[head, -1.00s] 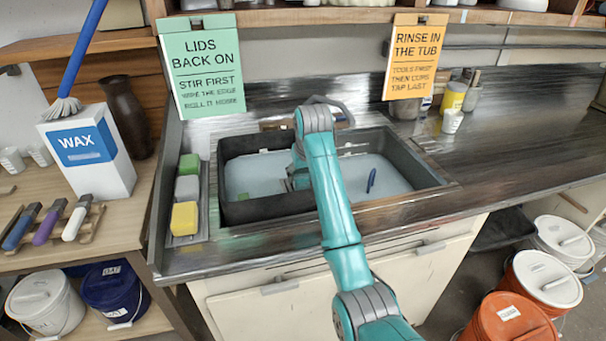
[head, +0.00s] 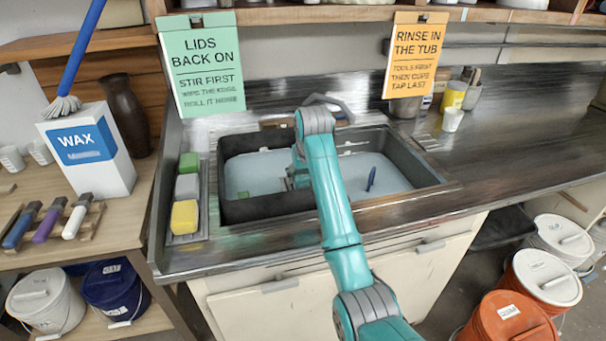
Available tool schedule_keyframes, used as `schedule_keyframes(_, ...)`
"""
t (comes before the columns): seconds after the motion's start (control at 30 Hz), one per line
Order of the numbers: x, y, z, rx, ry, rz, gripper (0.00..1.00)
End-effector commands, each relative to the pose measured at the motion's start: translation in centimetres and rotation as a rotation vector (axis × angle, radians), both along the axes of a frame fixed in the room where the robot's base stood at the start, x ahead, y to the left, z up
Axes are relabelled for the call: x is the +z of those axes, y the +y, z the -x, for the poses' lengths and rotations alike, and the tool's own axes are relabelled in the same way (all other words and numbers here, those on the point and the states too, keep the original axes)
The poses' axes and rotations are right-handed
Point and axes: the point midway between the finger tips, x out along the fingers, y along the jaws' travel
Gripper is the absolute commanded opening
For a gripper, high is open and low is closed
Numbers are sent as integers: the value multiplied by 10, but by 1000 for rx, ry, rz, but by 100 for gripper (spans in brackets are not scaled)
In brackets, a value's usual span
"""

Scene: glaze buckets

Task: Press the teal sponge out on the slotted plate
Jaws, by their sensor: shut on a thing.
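My gripper (head: 291,180) is low in the sink, over the dark tub (head: 252,211) in its left part. My own arm covers most of it. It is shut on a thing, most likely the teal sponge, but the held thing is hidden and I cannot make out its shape. A small green patch (head: 243,195) shows in the tub near its front wall, left of my gripper; I cannot tell what it is. I cannot make out the slotted plate.
A tray left of the sink holds a green block (head: 189,162), a grey block (head: 187,187) and a yellow block (head: 185,217). A blue thing (head: 371,179) stands in the sink's right part. The counter (head: 520,130) to the right is mostly clear.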

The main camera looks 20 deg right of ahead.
Motion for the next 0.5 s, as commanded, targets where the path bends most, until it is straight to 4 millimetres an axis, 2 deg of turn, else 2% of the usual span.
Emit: schedule_keyframes(0.5,-6,0,0,0,1,0,35)
